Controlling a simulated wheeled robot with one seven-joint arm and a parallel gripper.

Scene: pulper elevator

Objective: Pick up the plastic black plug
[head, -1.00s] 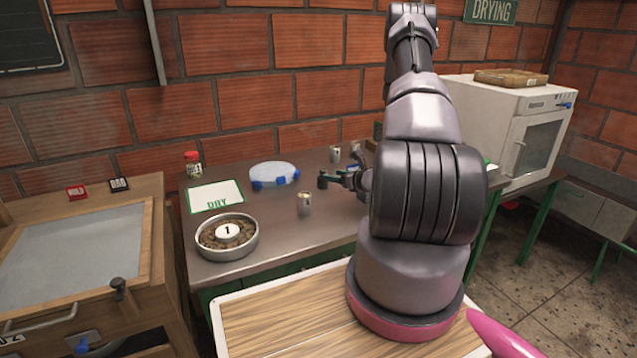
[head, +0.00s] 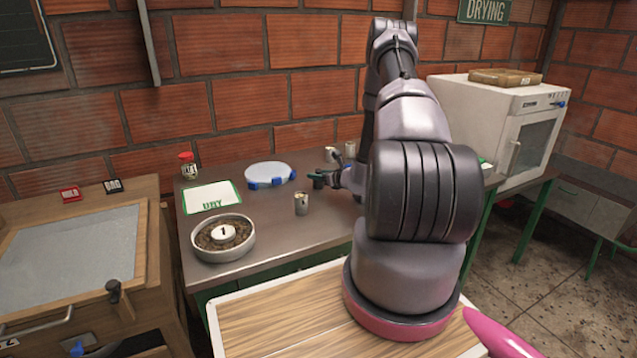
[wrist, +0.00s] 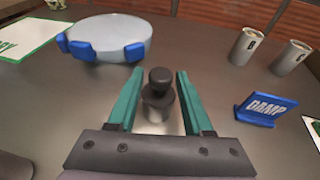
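The black plug (wrist: 158,90), with a round knob on top, stands upright in the wrist view. A pale metallic surface shows just below it; whether this is a can it sits on is unclear. My gripper (wrist: 158,78) is open, with one green finger on each side of the plug and gaps visible between. The fingers do not appear to touch it. In the head view, the plug (head: 318,181) is a small dark shape on the metal table, beside my gripper (head: 333,178), which is partly hidden by my arm.
A round pale lid with blue clips (head: 270,175) lies behind and left of the plug. A metal can (head: 301,204) stands in front. Two more cans (wrist: 248,46) and a blue DAMP sign (wrist: 266,108) are to the right. A bowl (head: 223,238) sits at the table's left.

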